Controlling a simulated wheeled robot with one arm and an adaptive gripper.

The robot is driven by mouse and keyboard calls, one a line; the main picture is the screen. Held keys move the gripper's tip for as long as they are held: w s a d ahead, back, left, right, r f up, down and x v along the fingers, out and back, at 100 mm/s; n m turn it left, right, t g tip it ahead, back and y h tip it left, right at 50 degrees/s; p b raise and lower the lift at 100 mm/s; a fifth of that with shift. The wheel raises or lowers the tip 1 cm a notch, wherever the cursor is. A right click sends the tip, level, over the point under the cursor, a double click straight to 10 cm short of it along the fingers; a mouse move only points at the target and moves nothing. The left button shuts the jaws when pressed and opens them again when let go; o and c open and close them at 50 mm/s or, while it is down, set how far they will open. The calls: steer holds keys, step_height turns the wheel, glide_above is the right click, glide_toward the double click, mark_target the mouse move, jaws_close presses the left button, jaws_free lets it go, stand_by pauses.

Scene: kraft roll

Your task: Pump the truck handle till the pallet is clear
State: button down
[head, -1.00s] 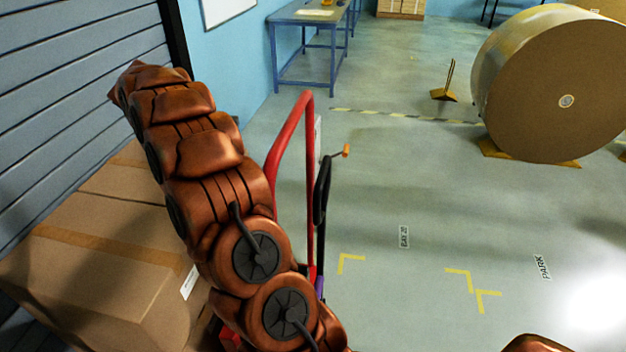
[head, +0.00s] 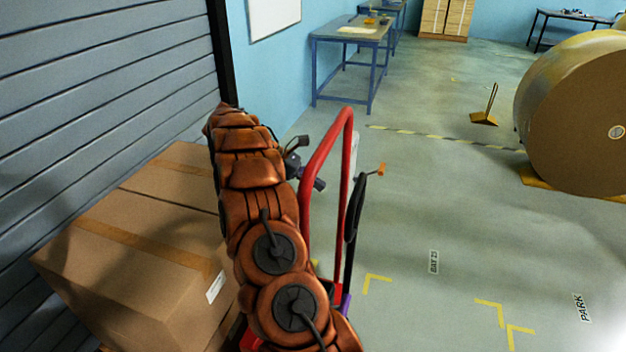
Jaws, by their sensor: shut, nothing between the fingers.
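The truck's tall red looped handle (head: 346,125) stands upright right of my arm in the head view. A black upright part (head: 353,215) with a thin side lever ending in an orange tip (head: 381,169) stands just right of it. Red and purple parts show low down at the handle's foot. My dark gripper (head: 308,164) is beside the left of the red loop, shut and empty; whether it touches the loop I cannot tell. My arm hides part of the truck. The pallet and its clearance from the floor are not visible.
Cardboard boxes (head: 150,245) stand left of my arm, against a grey shutter (head: 100,90). A large kraft roll (head: 575,120) rests on yellow chocks at right. A blue table (head: 350,40) stands at the back. The marked floor (head: 440,220) between is open.

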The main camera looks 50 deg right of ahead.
steer(key=s+d+f+p, duration=0.2)
steer(key=s+d+f, duration=0.1)
steer(key=s, duration=0.4)
steer(key=shift+s+d, duration=0.3)
steer(key=shift+d, duration=0.6)
steer(key=shift+f, duration=0.1)
